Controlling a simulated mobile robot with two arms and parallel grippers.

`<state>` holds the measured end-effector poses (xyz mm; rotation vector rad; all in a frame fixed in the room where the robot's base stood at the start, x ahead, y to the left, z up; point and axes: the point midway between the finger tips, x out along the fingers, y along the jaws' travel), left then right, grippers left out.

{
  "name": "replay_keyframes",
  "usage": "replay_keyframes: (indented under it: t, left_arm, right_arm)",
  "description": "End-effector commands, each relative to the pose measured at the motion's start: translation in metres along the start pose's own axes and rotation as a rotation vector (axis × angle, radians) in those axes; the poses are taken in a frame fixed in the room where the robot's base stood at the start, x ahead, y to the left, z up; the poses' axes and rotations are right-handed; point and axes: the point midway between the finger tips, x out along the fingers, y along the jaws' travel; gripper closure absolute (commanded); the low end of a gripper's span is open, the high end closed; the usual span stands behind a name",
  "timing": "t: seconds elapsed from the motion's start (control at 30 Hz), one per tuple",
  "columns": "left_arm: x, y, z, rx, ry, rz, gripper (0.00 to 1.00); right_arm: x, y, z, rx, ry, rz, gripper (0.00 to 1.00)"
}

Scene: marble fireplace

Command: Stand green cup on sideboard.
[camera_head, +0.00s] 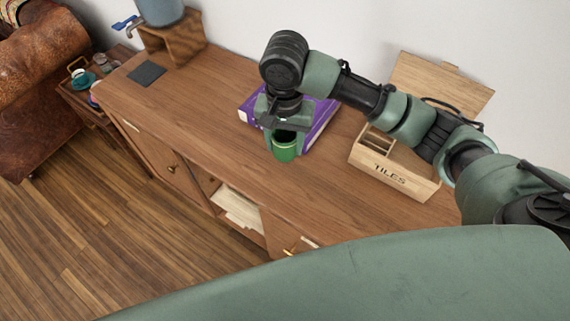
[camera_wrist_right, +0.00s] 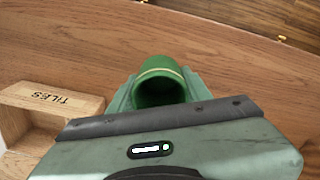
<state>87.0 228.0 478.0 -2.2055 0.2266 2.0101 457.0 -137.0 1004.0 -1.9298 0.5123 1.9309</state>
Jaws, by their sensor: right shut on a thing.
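The green cup (camera_head: 285,149) is in the head view, at the middle of the wooden sideboard (camera_head: 215,110), in front of a purple book. My right gripper (camera_head: 284,126) comes down over it from above and is shut on it. In the right wrist view the cup (camera_wrist_right: 160,82) sits between the fingers of my right gripper (camera_wrist_right: 160,92), with its dark opening and a pale band near its far end showing. The sideboard top (camera_wrist_right: 220,55) lies behind it. I cannot tell whether the cup's base touches the wood. My left gripper is not in view.
The purple book (camera_head: 323,113) lies right behind the cup. An open wooden tiles box (camera_head: 392,180) stands to the right. A dark square (camera_head: 147,74) and a dispenser on a wooden stand (camera_head: 174,38) are at the far left. The sideboard's left middle is clear.

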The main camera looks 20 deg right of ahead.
Motion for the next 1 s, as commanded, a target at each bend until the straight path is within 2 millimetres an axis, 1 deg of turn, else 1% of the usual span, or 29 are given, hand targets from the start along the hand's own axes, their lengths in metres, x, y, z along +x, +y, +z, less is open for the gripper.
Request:
replay_keyframes:
  t: [0.03,0.2,0.33,0.4,0.57,0.7,0.8,1.0]
  left_arm:
    - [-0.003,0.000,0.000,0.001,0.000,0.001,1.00]
    - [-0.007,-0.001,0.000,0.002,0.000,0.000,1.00]
    - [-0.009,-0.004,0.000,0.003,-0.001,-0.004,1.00]
    - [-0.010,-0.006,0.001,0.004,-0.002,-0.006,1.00]
    - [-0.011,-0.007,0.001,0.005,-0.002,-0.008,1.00]
    - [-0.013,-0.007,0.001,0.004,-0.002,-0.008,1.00]
    - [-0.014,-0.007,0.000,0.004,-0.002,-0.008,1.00]
    - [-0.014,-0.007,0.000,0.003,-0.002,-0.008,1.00]
  right_arm:
    - [0.013,0.001,0.000,0.001,-0.002,0.005,0.93]
    - [0.058,0.001,0.000,0.000,-0.002,0.004,0.93]
    - [0.084,0.001,0.000,0.000,0.000,0.003,0.93]
    - [0.092,0.000,0.000,-0.001,0.000,0.001,0.93]
    - [0.105,0.000,0.000,-0.002,0.000,0.001,0.93]
    - [0.127,0.001,0.000,-0.001,-0.001,0.002,0.93]
    - [0.138,0.001,-0.001,-0.001,0.000,0.001,0.93]
    - [0.142,0.000,-0.001,-0.002,0.002,-0.001,0.93]
